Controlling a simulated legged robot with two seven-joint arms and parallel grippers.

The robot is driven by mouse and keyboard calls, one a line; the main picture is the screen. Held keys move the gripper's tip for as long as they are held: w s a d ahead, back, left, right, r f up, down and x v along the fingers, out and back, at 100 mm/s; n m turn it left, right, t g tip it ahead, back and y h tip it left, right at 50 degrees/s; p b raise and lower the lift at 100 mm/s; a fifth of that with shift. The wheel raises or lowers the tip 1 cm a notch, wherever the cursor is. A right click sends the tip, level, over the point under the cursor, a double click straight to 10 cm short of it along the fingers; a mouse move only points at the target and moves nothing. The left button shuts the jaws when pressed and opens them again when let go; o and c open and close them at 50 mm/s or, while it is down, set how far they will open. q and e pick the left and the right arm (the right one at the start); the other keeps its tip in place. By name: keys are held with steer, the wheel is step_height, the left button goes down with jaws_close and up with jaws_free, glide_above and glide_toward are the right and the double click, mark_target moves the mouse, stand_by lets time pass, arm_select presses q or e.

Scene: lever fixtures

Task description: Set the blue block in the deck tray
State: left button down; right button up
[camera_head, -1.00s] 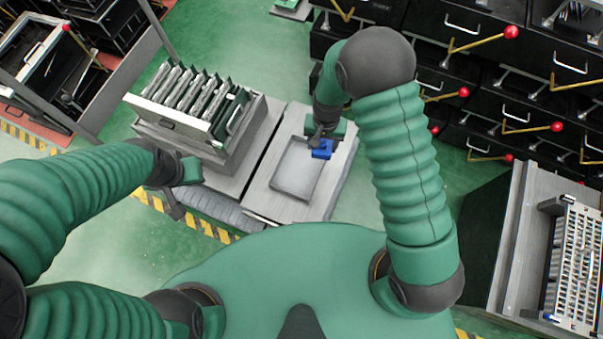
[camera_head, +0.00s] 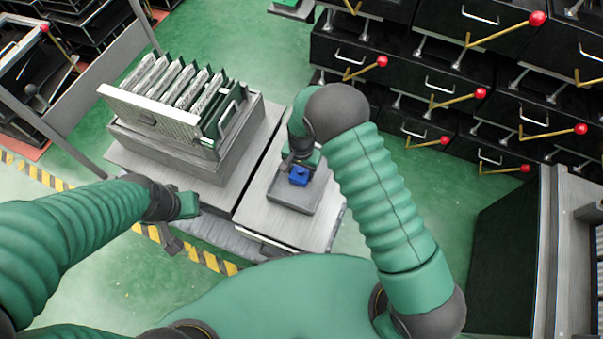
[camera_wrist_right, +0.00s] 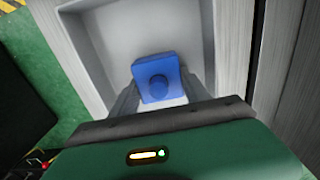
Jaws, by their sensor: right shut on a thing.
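The blue block (camera_head: 299,176) shows at the fingers of my right gripper (camera_head: 297,166) in the head view. I cannot tell whether the block touches the tray floor. My left gripper (camera_head: 180,222) hangs at the left, away from the tray; its fingers are unclear.
A box with several upright boards (camera_head: 175,110) stands left of the tray on the same deck. Black drawers with red-knobbed levers (camera_head: 440,90) fill the back right. Yellow-black floor tape (camera_head: 215,263) runs at front left. Bare deck (camera_head: 318,225) lies beside the tray.

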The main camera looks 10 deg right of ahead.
steer(key=shift+d, duration=0.1)
steer(key=shift+d+f, duration=0.15)
steer(key=shift+d, duration=0.25)
steer(key=o, duration=1.6)
steer(key=shift+o, duration=0.3)
steer(key=shift+a, duration=0.25)
step_height(320, 180, up, 11)
steer(key=p, duration=0.5)
step_height(320, 180, up, 10)
steer(key=n+t, duration=0.1)
steer(key=n, duration=0.2)
glide_above(304, 170)
steer(key=s+d, duration=0.5)
arm_select(q)
steer(key=r, duration=0.5)
steer(key=shift+d+r, duration=0.1)
steer(key=shift+d, duration=0.3)
arm_select(e)
steer(key=s+d+r+n, duration=0.2)
steer(key=s, duration=0.3)
steer(key=s+d+r+n+t, duration=0.1)
steer(key=s+d+r, duration=0.1)
steer(key=s, duration=0.3)
steer(key=shift+s+d+r+n+t, duration=0.15)
steer(key=shift+s+r+n+t, duration=0.2)
steer(key=shift+r, duration=0.4)
steer(key=shift+w, duration=0.1)
